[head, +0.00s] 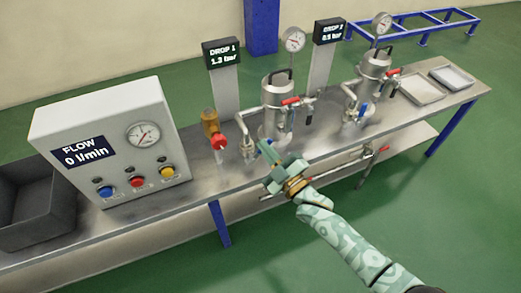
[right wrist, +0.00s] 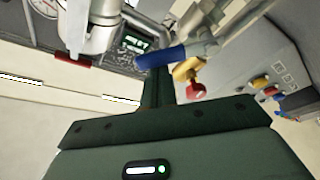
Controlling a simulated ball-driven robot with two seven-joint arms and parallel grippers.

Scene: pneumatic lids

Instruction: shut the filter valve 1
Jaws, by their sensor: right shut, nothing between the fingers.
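My right gripper (head: 264,146) is shut and empty, low in front of this filter, over the bench. In the right wrist view, a blue lever (right wrist: 162,57) on a metal valve lies close to the far end of my fingers (right wrist: 157,88); I cannot tell whether they touch. A red handle (right wrist: 74,60) shows left of it. No label marks which handle is filter valve 1. My left gripper is out of view.
A brass valve with a red knob (head: 219,141) stands left of the filter. The FLOW panel (head: 110,140) reads 0 l/min. A second filter (head: 373,72) and trays (head: 422,88) are to the right. A grey bin (head: 35,205) is at the left end.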

